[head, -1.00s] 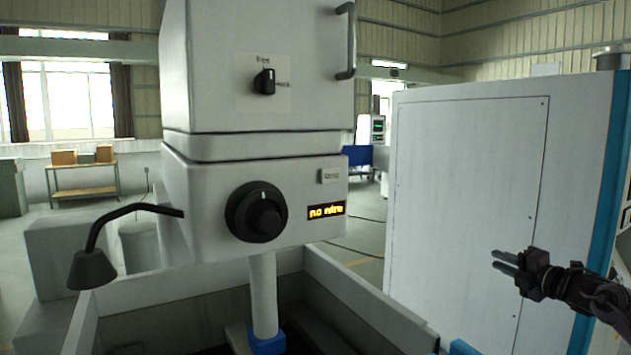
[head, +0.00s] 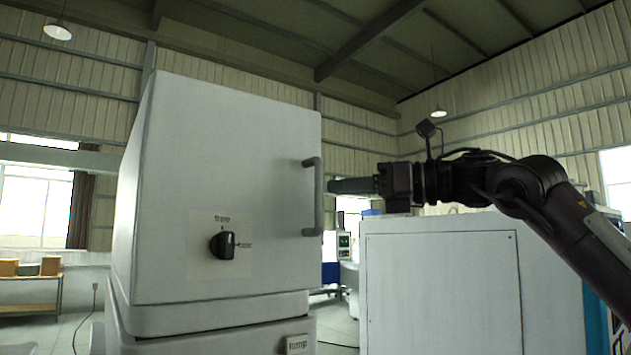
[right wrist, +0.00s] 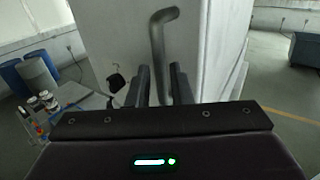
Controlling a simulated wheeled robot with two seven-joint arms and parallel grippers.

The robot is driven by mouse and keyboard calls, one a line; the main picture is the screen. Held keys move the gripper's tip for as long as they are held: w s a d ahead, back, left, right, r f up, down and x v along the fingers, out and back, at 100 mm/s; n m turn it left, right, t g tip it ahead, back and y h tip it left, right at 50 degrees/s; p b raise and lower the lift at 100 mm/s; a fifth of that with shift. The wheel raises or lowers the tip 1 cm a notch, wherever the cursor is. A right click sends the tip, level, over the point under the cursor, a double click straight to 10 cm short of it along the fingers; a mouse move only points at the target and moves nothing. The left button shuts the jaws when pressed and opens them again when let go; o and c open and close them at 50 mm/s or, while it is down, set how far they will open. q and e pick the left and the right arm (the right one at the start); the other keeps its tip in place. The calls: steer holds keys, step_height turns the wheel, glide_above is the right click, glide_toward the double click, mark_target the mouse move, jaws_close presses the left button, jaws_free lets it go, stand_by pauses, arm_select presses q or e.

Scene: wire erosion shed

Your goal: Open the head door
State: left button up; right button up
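The head door (head: 230,160) is the pale grey front of the box-shaped machine head, and it looks shut. A dark grey vertical handle (head: 313,205) stands on its right edge. The handle also shows in the right wrist view (right wrist: 158,45). My right gripper (head: 331,186) comes from the right at the handle's mid height, its tips close beside the bar. In the right wrist view my fingers (right wrist: 161,82) are apart, with the handle seen between them. I cannot tell whether they touch it. My left gripper is in neither view.
A black rotary knob (head: 222,244) sits on the door's lower part. A white cabinet (head: 440,290) stands right of the head, below my right arm. A shelf with boxes (head: 30,290) is far left.

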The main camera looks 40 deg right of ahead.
mark_target(321, 221)
steer(key=p+x, duration=0.2)
steer(key=x, duration=0.3)
steer(key=shift+a, duration=0.1)
steer(key=shift+s, duration=0.1)
steer(key=shift+c, duration=0.5)
jaws_close()
